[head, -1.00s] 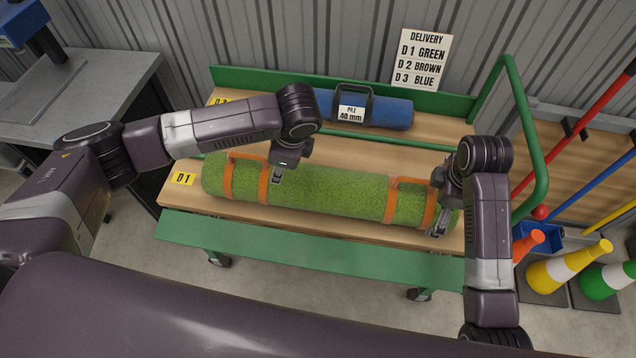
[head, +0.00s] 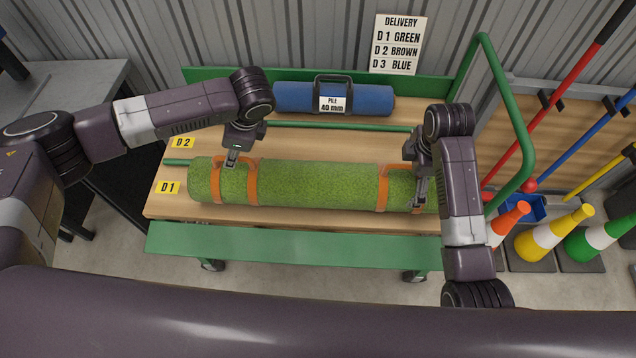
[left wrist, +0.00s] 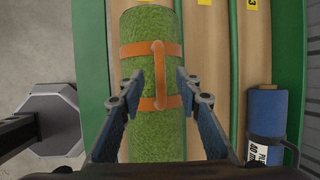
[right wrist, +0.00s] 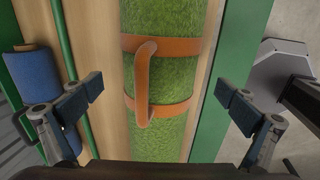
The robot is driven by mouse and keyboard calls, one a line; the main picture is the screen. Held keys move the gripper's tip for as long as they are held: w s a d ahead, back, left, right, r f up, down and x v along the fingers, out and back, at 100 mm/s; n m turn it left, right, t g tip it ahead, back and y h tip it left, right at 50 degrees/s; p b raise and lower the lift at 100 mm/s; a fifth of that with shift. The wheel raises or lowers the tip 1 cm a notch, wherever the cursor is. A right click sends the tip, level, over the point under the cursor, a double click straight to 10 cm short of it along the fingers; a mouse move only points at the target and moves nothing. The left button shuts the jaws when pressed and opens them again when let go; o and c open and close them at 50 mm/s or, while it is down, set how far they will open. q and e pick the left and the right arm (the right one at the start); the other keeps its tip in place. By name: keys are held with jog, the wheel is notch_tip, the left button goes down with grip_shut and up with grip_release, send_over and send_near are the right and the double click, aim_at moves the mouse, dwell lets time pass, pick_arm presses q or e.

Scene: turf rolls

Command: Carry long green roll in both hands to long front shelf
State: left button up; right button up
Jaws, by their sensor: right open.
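The long green roll (head: 310,185) lies lengthwise on the front wooden lane (head: 175,208) marked D1. It has orange straps with a handle near each end. My left gripper (head: 231,161) is at the left handle; in the left wrist view its open fingers (left wrist: 160,84) stand on both sides of the orange handle (left wrist: 159,60), with gaps. My right gripper (head: 420,196) is over the right end. In the right wrist view its fingers (right wrist: 158,92) are wide open, with the right handle (right wrist: 144,82) between them, untouched.
A blue roll (head: 362,99) with a black handle lies on the back lane, behind a green rail (head: 340,127). A green board (head: 290,246) runs along the front. A green hoop (head: 524,130) rises at the right, near cones (head: 545,238) and long-handled tools. A delivery sign (head: 400,45) hangs behind.

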aim_at(406, 179)
pick_arm(q)
jog(key=x, duration=0.3)
jog(key=shift+a+f, duration=0.2)
jog(key=shift+f, duration=0.15)
pick_arm(e)
jog(key=f, duration=0.3)
jog(key=shift+w+a+f, duration=0.1)
jog(key=shift+w+f, duration=0.25)
pick_arm(q)
jog(key=shift+w+f, duration=0.1)
jog(key=shift+f, duration=0.25)
pick_arm(e)
jog(key=shift+f, duration=0.45)
pick_arm(q)
jog(key=shift+a+f, duration=0.1)
jog(key=shift+a, duration=0.05)
pick_arm(e)
jog(key=shift+w, duration=0.1)
pick_arm(q)
grip_shut()
pick_arm(e)
jog(key=c, duration=2.2)
pick_arm(q)
jog(key=shift+w, duration=0.15)
pick_arm(e)
jog(key=shift+w+r, duration=0.15)
